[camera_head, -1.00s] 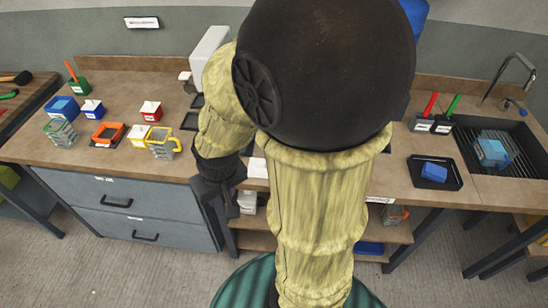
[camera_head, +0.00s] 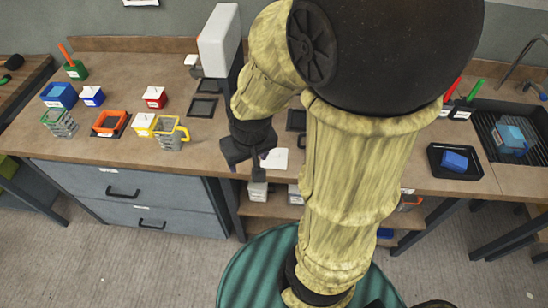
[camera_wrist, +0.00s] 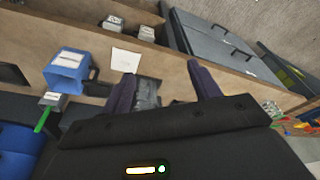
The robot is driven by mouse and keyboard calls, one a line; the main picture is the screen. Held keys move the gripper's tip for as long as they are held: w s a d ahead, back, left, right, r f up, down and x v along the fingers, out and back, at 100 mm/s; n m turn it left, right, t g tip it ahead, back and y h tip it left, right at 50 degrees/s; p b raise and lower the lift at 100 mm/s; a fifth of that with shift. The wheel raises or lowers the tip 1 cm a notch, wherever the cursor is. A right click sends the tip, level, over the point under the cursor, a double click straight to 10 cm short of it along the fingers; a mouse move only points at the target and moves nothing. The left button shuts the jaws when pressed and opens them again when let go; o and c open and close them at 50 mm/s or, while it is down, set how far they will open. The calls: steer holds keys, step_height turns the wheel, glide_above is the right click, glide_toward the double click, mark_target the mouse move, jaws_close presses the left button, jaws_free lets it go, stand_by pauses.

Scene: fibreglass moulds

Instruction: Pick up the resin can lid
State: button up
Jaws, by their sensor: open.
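I cannot pick out a resin can lid for certain. On the left of the counter stand small square containers with white labelled tops: a blue one (camera_head: 92,96), a red one (camera_head: 155,97) and a yellow one (camera_head: 144,124). My gripper (camera_head: 258,163) is over the counter's front edge, to the right of these and close to a white card (camera_head: 275,158). In the wrist view my gripper (camera_wrist: 163,86) has its two dark fingers wide apart. A grey object (camera_wrist: 148,92) shows beside the left finger, and I cannot tell what it is. No grip on anything is visible.
An orange container (camera_head: 109,122), a clear jug with a yellow handle (camera_head: 170,136) and a wire basket (camera_head: 60,124) stand on the left. A black tray (camera_head: 435,155) holds a blue block (camera_head: 454,160) on the right, beside the sink (camera_head: 530,125). Drawers (camera_head: 125,190) are below the counter.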

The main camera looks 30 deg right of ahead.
steer(key=o, duration=0.7)
steer(key=w+d+m, duration=0.1)
steer(key=w, duration=0.1)
steer(key=w+d+f+b, duration=0.1)
steer(key=w+d, duration=0.1)
steer(key=w+d+m+g, duration=0.1)
steer(key=w+d, duration=0.1)
steer(key=shift+f+m, duration=0.3)
steer(key=shift+o, duration=0.2)
steer(key=m+g+b, duration=0.2)
steer(key=m, duration=0.2)
glide_above(275, 153)
step_height(275, 153, down, 2)
steer(key=shift+a+f, duration=0.15)
steer(key=shift+a, duration=0.05)
steer(key=shift+f, duration=0.15)
step_height(275, 153, down, 12)
steer(key=shift+p, duration=1.05)
steer(key=shift+f, duration=0.1)
steer(key=shift+w+d+f+p, duration=0.1)
steer(key=shift+f+p, duration=0.4)
steer(key=shift+f, duration=0.75)
steer(key=shift+d+f+p, duration=0.1)
steer(key=shift+f+p, duration=0.4)
steer(key=shift+f, duration=0.75)
